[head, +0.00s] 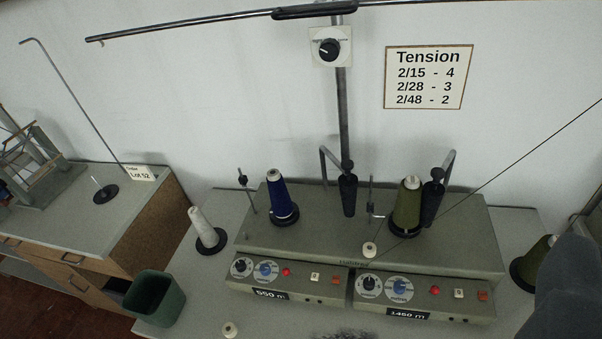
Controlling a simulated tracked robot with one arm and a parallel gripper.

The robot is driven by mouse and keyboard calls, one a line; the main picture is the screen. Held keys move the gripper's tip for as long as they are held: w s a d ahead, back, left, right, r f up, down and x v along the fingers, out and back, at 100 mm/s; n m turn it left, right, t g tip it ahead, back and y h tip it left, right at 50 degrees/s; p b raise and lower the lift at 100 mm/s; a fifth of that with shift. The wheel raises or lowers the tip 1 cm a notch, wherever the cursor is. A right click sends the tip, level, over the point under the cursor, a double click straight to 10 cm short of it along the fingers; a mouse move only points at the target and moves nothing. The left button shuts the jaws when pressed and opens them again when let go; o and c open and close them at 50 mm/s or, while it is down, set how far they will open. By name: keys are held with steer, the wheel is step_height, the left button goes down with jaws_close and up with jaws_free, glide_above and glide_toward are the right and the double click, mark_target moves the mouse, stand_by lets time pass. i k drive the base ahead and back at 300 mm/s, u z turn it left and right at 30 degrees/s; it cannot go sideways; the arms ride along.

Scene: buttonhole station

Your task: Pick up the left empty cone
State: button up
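A slim white cone (201,224) stands on a round black base on the table, left of the winding machine (370,225). It leans slightly left in the picture and shows no coloured yarn; whether white yarn covers it I cannot tell. On the machine stand a cone with dark blue yarn (281,196) at left and a cone with olive yarn (407,205) at right. My gripper's fingers do not show. A dark grey form at the lower right corner looks like part of my own arm. It partly hides another olive cone (533,262) on the table.
A green bin (154,299) stands at the table's left front. A wooden cabinet (130,215) with an empty spindle stand (105,192) is further left. Small white pieces lie on the machine (370,248) and table (230,330). Uprights and a slanting thread rise above the machine.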

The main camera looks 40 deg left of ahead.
mark_target(282, 205)
steer(key=u, duration=0.35)
steer(key=i, duration=1)
steer(key=u, duration=0.55)
